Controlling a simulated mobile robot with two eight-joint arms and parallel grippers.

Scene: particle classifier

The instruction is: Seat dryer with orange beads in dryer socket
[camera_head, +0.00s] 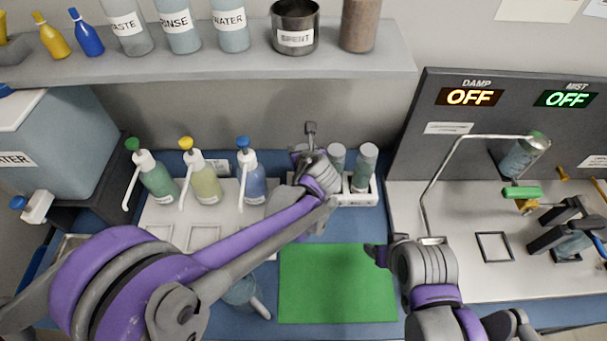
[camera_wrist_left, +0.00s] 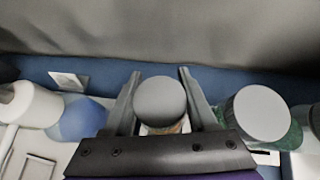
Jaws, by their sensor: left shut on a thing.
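My left gripper (camera_head: 308,160) is at the left end of a white rack (camera_head: 362,202) at the back of the bench. In the left wrist view its two fingers (camera_wrist_left: 158,105) are shut on a grey-capped dryer (camera_wrist_left: 160,97), with a hint of orange-brown below the cap. In the head view the gripper mostly hides this dryer. Two other grey-capped cylinders with teal contents, one here (camera_head: 364,168), stand upright in the rack to its right. My right gripper (camera_head: 375,256) is above the green mat's right edge; its jaw opening is unclear. I cannot tell which fixture is the dryer socket.
Pump bottles, including a blue one (camera_head: 251,180), stand left of the rack. A tilted canister (camera_head: 524,155), a bent metal tube (camera_head: 455,150) and a square frame (camera_head: 494,247) are at right. A shelf (camera_head: 230,62) overhangs the back. The green mat (camera_head: 335,285) is bare.

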